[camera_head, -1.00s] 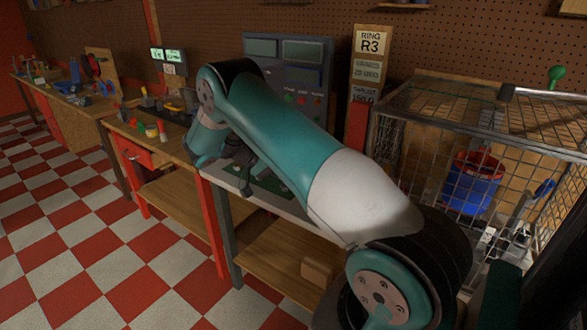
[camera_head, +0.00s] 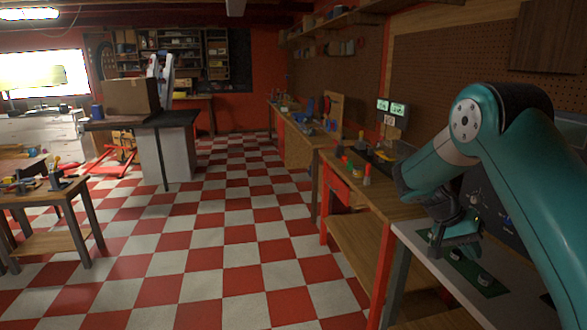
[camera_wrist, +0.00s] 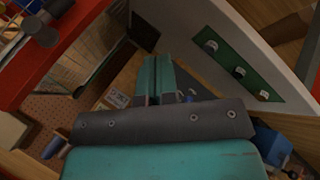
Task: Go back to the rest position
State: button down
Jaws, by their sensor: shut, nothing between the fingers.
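My teal arm reaches in from the right in the head view, bent at a high elbow. My gripper (camera_head: 462,243) hangs at its end, over the light bench top (camera_head: 412,240) and near the green strip (camera_head: 460,268) lying there. In the wrist view my gripper (camera_wrist: 158,60) shows as two teal fingers side by side, shut, with nothing seen between them. The green strip with several small metal parts (camera_wrist: 237,70) is to the right of the fingers in that view. The fingertips are partly hidden in the head view.
A black-topped table (camera_head: 160,118) with a cardboard box (camera_head: 131,97) is at the back left. A small wooden table (camera_head: 45,196) is at the left. The checkered floor (camera_head: 205,225) between is clear.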

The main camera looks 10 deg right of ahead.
jog(key=s+a+r+n+t+y+b, duration=0.1)
jog(key=s+a+r+n+t+y, duration=0.15)
jog(key=a, duration=0.45)
jog(key=s+a+r+n+t+y+b, duration=0.1)
jog(key=a+n, duration=0.3)
jog(key=a, duration=0.2)
jog(key=s+a+r+n+t+y+b, duration=0.1)
jog(key=s+a+r+n+y, duration=0.15)
jog(key=a, duration=0.45)
jog(key=s+a+r+n+y+b, duration=0.1)
jog(key=s+a+n+y, duration=0.1)
jog(key=s+a+n, duration=0.2)
jog(key=s+a+r+n+y+b, duration=0.1)
jog(key=s+a+n+y, duration=0.2)
jog(key=s+a, duration=0.7)
jog(key=s+n, duration=0.1)
jog(key=s, duration=0.4)
jog(key=shift+s+a+r+n, duration=0.15)
jog(key=shift+a+r+n, duration=0.05)
jog(key=shift+a+n, duration=0.15)
